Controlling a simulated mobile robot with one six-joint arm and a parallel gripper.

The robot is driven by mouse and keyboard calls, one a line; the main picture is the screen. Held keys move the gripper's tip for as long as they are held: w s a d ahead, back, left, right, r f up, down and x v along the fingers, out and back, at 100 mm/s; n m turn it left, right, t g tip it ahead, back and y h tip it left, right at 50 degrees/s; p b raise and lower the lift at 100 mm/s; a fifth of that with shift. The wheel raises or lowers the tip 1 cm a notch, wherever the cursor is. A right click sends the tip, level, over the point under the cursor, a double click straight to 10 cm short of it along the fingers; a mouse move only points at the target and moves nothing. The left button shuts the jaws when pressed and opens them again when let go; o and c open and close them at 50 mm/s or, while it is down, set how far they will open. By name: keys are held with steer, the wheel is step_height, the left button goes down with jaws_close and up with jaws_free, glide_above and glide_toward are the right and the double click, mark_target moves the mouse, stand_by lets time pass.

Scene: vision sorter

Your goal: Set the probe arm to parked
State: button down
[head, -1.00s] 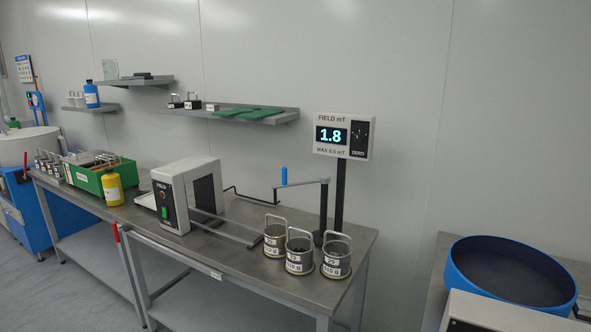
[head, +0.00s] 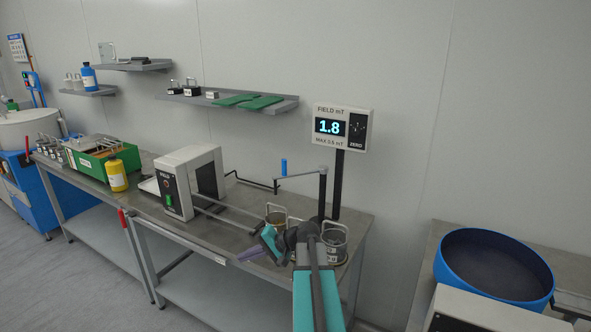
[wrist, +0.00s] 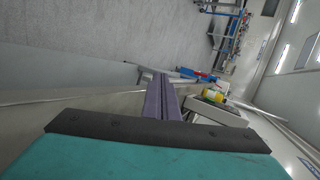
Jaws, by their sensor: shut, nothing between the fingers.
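The probe arm (head: 300,175) is a thin grey bar reaching left from the top of a dark post, with an upright blue handle (head: 284,167) near its free end. A thin dark bent rod (head: 250,183) runs from beneath that end toward the white field box (head: 175,190). My gripper (head: 196,253) is shut and empty at the bench's front edge, below and left of the blue handle and well apart from it. Its purple fingers lie together in the wrist view (wrist: 161,90). The probe arm is not discernible in the wrist view.
Lidded pots (head: 335,242) stand by the post, partly hidden by my arm. The display (head: 343,128) behind reads 1.8. A yellow bottle (head: 117,176) and green crate (head: 95,163) are at left. A blue bowl (head: 494,268) is at right.

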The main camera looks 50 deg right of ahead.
mark_target(286, 166)
steer(key=s+d+r+m+t+h, duration=0.1)
steer(key=s+d+r+t, duration=0.1)
steer(key=s+d+r, duration=0.3)
steer(key=s+d+r+m+t+h, duration=0.1)
steer(key=s+d+r+m+t, duration=0.1)
steer(key=d+r, duration=0.9)
steer(key=s+d+r+m+t+h, duration=0.1)
steer(key=s+d+r+t, duration=0.2)
steer(key=s+d+r, duration=0.4)
step_height(286, 166, up, 2)
steer(key=shift+s+d+t+p, duration=0.3)
steer(key=shift+d+t+p, duration=0.15)
steer(key=shift+d, duration=0.5)
steer(key=shift+w, duration=0.1)
steer(key=w+p, duration=0.1)
steer(key=w, duration=0.3)
steer(key=w+a+p, duration=0.1)
steer(key=w+p, duration=0.1)
steer(key=w, duration=0.3)
steer(key=w+a+p, duration=0.1)
steer(key=w, duration=0.3)
steer(key=shift+w, duration=0.35)
